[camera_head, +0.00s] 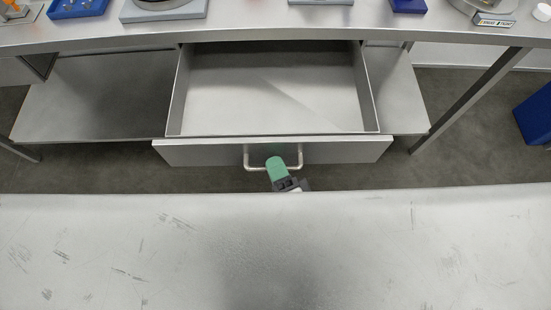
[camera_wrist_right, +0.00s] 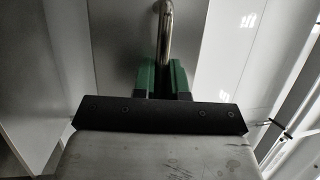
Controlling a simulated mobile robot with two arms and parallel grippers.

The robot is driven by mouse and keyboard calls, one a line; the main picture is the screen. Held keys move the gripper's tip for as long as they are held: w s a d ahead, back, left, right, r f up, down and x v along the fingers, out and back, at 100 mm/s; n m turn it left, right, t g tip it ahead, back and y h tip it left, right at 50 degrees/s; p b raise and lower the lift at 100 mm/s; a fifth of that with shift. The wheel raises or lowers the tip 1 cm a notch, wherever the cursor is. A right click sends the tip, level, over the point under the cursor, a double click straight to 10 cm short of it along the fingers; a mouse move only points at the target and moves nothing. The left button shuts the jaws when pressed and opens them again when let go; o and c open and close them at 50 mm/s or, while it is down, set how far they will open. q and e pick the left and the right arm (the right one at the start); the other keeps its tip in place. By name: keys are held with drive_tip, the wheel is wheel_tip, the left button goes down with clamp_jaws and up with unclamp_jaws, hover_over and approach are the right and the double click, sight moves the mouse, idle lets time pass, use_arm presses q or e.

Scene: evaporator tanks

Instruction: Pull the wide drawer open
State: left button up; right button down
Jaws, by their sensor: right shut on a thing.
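The wide drawer (camera_head: 272,150) is open under the steel table, pulled well out toward me. Its inside (camera_head: 270,90) shows bare and empty. A bent metal bar handle (camera_head: 249,166) is fixed to the middle of its front. My right gripper (camera_head: 276,165), with green fingers, is at the handle and shut on it. In the right wrist view the handle (camera_wrist_right: 166,40) runs between the two green fingers (camera_wrist_right: 163,75). The left gripper is in neither view.
The steel table top (camera_head: 250,33) carries blue and grey devices along its far side. A lower shelf (camera_head: 95,95) lies behind the drawer. A pale, scratched surface (camera_head: 400,250) fills the near part of the head view. A blue box (camera_head: 535,115) stands at the right edge.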

drive_tip(key=c, duration=1.5)
unclamp_jaws()
drive_tip(key=shift+o, duration=0.2)
drive_tip(key=b+v, duration=0.1)
drive_tip(key=v, duration=0.9)
drive_tip(key=shift+s+d+b, duration=0.2)
drive_tip(key=shift+s+b, duration=0.15)
drive_tip(key=shift+b, duration=0.05)
drive_tip(key=shift+f, duration=0.1)
